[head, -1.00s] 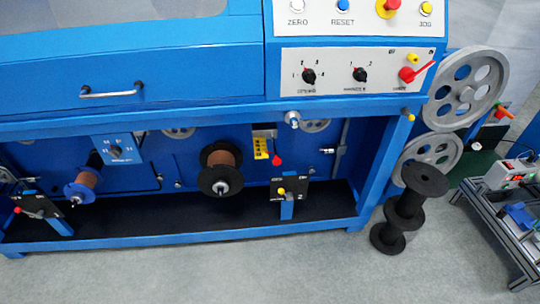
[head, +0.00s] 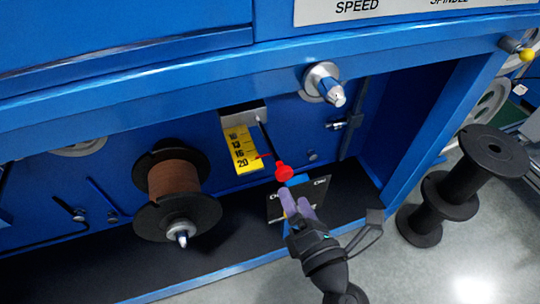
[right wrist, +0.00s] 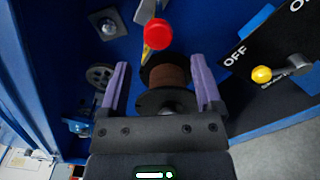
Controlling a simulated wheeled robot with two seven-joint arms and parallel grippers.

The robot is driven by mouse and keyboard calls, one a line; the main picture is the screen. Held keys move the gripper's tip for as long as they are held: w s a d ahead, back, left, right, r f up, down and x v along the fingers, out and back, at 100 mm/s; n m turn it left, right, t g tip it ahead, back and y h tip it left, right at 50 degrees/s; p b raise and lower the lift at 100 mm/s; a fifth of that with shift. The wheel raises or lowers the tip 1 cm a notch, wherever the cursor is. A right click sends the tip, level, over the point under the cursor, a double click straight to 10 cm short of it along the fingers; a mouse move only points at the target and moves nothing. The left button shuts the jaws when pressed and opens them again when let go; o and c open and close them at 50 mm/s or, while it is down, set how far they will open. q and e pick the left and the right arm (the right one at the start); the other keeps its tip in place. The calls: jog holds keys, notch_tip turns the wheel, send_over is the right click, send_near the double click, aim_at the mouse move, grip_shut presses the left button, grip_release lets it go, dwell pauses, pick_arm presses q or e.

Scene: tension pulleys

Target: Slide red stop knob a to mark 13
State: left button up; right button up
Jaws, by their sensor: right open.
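The red stop knob (head: 284,173) sits at the lower end of a dark rod, beside a yellow scale plate (head: 241,150) marked with numbers down to 20. A thin red pointer (head: 263,156) lies against the scale near its lower end. My right gripper (head: 293,197) is open, just below the knob in the head view, and apart from it as far as I can see. In the right wrist view the red knob (right wrist: 158,33) shows beyond the open fingers (right wrist: 160,80), with nothing between them. My left gripper is out of view.
A black switch panel (head: 312,197) marked OFF, with a yellow knob (right wrist: 262,74), stands close to my right gripper. A copper-coloured spool (head: 174,178) hangs to the left. Black stacked spools (head: 465,185) stand on the floor at right. The blue frame beam (head: 200,85) runs above.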

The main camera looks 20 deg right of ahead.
aim_at(285, 178)
jog(key=w+p, duration=0.1)
jog(key=w, duration=0.7)
jog(key=shift+w+a+r, duration=0.1)
jog(key=shift+w+a, duration=0.05)
jog(key=shift+w, duration=0.05)
grip_shut()
